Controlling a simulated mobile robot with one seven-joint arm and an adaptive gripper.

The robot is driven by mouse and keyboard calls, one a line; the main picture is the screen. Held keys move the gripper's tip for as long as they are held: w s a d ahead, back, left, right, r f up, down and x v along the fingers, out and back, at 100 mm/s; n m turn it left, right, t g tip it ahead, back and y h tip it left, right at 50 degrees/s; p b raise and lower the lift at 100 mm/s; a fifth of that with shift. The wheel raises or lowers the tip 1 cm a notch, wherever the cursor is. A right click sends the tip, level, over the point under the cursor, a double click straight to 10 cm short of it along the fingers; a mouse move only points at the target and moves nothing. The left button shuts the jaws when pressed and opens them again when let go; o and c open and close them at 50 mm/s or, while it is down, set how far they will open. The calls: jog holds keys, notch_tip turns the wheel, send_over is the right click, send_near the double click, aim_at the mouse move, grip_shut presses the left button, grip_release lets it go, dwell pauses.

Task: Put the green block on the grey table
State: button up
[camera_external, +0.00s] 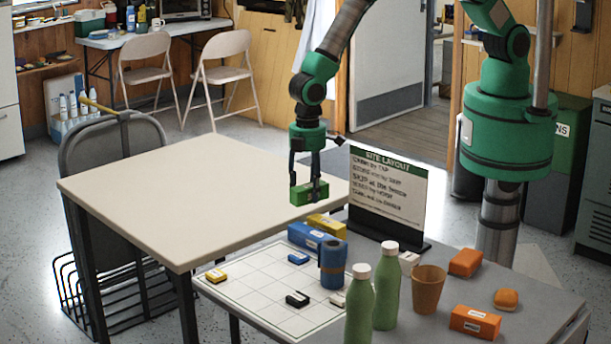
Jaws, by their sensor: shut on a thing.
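The green block (309,193) is held between the fingers of my gripper (308,188), which is shut on it. The block is in the air, seen in front of the right edge of the cream table and just above a yellow block. The grey table (460,287) is at the lower right, with many things on it. My gripper points down near the grey table's back left side, left of the sign. Exact height above either table cannot be told.
On the grey table are a white grid sheet (250,297), a blue block (316,235), a yellow block (326,226), a blue cup (332,264), two green bottles (386,286), an orange-brown cup (428,289), orange blocks (475,321) and a sign (387,195). The cream table (180,195) is bare.

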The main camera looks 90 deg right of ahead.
jog(key=s+a+r+n, duration=0.1)
jog(key=s+a+n, duration=0.2)
jog(key=a+n, duration=0.35)
jog(key=s+a+r+n, duration=0.1)
jog(key=s+a+n, duration=0.25)
jog(key=a, duration=0.65)
jog(key=n+b, duration=0.2)
jog(key=n, duration=0.8)
send_near(367, 261)
jog(key=a+r, duration=0.4)
jog(key=a, duration=0.3)
jog(key=shift+w+d+f, duration=0.15)
jog(key=shift+w, duration=0.25)
jog(key=shift+f, duration=3.15)
jog(key=shift+f, duration=0.1)
jog(key=shift+f+b, duration=0.35)
jog(key=shift+f, duration=1.4)
jog(key=shift+f, duration=0.2)
